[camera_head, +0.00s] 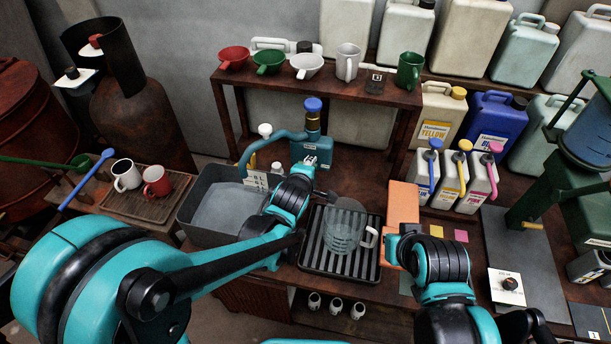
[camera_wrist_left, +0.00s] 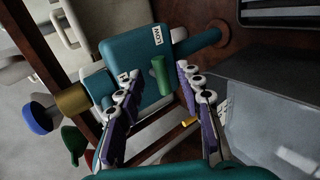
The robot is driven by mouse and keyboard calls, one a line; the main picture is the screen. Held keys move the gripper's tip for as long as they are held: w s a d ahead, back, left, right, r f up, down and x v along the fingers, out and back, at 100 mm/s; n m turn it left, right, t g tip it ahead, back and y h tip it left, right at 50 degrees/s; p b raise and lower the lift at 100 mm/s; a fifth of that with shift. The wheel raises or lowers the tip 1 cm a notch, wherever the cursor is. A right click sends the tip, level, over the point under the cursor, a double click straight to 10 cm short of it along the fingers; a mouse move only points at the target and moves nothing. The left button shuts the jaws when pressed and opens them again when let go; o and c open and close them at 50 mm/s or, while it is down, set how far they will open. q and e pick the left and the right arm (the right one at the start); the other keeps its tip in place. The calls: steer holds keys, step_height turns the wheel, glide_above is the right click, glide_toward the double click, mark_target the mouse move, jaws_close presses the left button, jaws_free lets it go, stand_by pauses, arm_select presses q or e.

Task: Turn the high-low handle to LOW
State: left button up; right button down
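The teal valve box (camera_head: 312,150) stands at the back of the bench, with a blue knob on a brass neck and a teal pipe at its left. In the left wrist view its face (camera_wrist_left: 140,50) carries a LOW label (camera_wrist_left: 157,37) and a second label mostly hidden by a finger. A green cylindrical handle (camera_wrist_left: 161,78) sticks out near the LOW label. My left gripper (camera_wrist_left: 157,82) is open, its fingers on either side of the handle; I cannot tell whether they touch it. In the head view my left wrist hides most of this gripper.
A grey basin (camera_head: 190,208) lies left of the valve box. A clear jug (camera_head: 343,232) stands on a ribbed drain tray (camera_head: 312,262) in front. A shelf (camera_head: 290,83) with funnels and mugs rises behind. An orange block (camera_head: 403,203) stands right of the tray.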

arm_select(q)
steer(key=v, duration=0.9)
steer(key=shift+s, duration=0.15)
steer(key=s+a+f+m+g+y, duration=0.1)
steer(key=s+a+m+g, duration=0.3)
steer(key=s+a+m, duration=1.1)
steer(key=shift+a+f+m+y, duration=0.2)
steer(key=shift+f+m+y, duration=0.15)
steer(key=shift+y, duration=0.25)
